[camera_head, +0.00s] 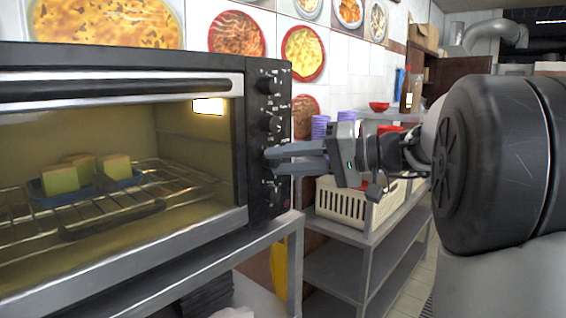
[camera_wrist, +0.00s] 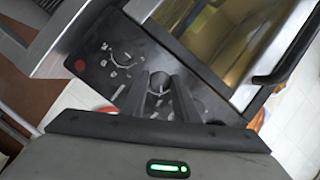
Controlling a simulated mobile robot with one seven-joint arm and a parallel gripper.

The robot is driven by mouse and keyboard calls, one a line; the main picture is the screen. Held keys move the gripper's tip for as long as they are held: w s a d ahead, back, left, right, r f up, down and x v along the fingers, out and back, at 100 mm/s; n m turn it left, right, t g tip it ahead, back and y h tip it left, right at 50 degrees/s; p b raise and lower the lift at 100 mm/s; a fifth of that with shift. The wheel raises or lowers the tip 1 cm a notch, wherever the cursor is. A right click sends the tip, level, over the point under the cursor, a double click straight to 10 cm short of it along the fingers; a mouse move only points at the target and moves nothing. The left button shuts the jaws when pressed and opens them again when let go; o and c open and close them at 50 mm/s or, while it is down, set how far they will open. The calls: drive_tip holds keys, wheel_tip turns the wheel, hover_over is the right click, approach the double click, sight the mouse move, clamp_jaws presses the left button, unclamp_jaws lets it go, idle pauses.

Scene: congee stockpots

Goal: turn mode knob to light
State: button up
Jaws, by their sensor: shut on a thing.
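The oven (camera_head: 120,62) is a black and silver toaster oven, with its control panel (camera_head: 266,212) on the right side. An upper knob (camera_head: 268,84) and a middle knob (camera_head: 271,123) show clear of my gripper. My gripper (camera_head: 270,154) reaches in from the right, fingers at the panel below the middle knob. In the wrist view my gripper (camera_wrist: 160,88) is shut on a round dark knob (camera_wrist: 159,79), one finger on each side. The fingers hide the held knob in the head view. Its exact setting and label are too small to read.
The oven stands on a metal table (camera_head: 220,245). Inside are a wire rack (camera_head: 150,190) and yellow-green blocks (camera_head: 60,180) on a blue tray. A cream basket (camera_head: 345,205) sits on a shelf unit behind my gripper. A red light (camera_wrist: 80,65) shows on the panel.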

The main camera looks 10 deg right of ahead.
drive_tip(key=shift+r, duration=0.1)
idle(0.3)
drive_tip(key=o, duration=1.1)
drive_tip(key=shift+c, duration=0.2)
drive_tip(key=p+v, duration=0.1)
drive_tip(key=v, duration=1.6)
drive_tip(key=shift+s+d, duration=0.15)
drive_tip(key=shift+d, duration=0.05)
drive_tip(key=shift+a, duration=0.1)
